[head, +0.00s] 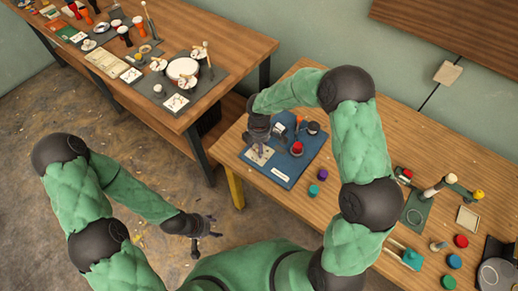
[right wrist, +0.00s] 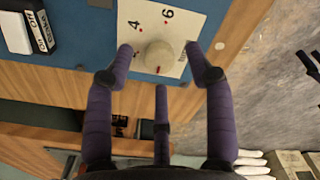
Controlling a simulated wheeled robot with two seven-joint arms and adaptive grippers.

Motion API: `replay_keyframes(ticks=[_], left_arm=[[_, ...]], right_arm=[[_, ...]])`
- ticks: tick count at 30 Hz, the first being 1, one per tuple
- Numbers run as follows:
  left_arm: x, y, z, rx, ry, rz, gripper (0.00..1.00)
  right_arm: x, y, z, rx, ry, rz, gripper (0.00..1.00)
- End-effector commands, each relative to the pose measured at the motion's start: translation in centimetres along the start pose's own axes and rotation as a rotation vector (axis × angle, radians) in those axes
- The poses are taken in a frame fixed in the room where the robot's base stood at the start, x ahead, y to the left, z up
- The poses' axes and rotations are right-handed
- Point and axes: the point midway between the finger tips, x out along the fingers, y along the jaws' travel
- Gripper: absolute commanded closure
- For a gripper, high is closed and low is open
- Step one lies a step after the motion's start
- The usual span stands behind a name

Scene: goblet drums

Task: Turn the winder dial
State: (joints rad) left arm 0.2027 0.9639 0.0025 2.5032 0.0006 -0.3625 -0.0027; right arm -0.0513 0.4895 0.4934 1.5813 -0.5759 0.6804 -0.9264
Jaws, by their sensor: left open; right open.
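The winder dial (right wrist: 159,54) is a round cream knob with a small red mark. It sits on a pale plate (right wrist: 134,13) with numbers 4 and 6 and red dots, on a blue board (head: 290,165). My right gripper (right wrist: 160,65) is open above the dial, with a finger on either side and a third finger nearer the camera. I cannot tell whether the fingers touch the knob. In the head view the right gripper (head: 258,140) hides the dial and part of its plate (head: 262,157). My left gripper (head: 207,229) is open and empty, over the floor.
The blue board also carries a red-topped part (head: 297,148) and a white label (head: 280,174). An On/Off block (right wrist: 40,32) stands left of the dial in the wrist view. Purple (head: 322,174) and teal (head: 313,190) pieces lie beside the board. Another table (head: 235,45) holds drums.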

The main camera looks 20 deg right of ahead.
Motion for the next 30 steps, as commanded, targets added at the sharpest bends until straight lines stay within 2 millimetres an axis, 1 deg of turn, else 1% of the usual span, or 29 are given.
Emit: replay_keyframes(ticks=[1,6,15,17,18,21,30], left_arm=[[0.2,-0.1,0.0,0.0,0.0,0.0,0.43],[0.4,-0.1,0.0,0.0,0.0,0.0,0.43],[0.3,-0.1,0.0,0.0,0.0,0.0,0.43],[0.3,-0.1,0.0,0.0,0.0,0.0,0.43],[0.3,-0.1,0.0,0.0,0.0,0.0,0.43],[0.3,-0.1,0.0,0.0,0.0,0.0,0.43],[0.4,-0.1,0.0,0.0,0.0,0.0,0.43]], right_arm=[[0.7,0.0,0.0,0.0,0.0,-0.001,0.46],[1.6,0.0,0.0,0.0,0.0,0.0,0.46],[1.7,0.0,0.0,0.001,0.0,0.001,0.46],[1.7,0.0,0.0,0.0,0.0,0.001,0.62],[1.7,0.0,0.0,0.001,0.0,0.0,0.74],[1.7,0.0,0.0,0.0,0.0,0.0,1.0],[1.7,0.0,0.0,0.018,0.0,0.0,1.0]])
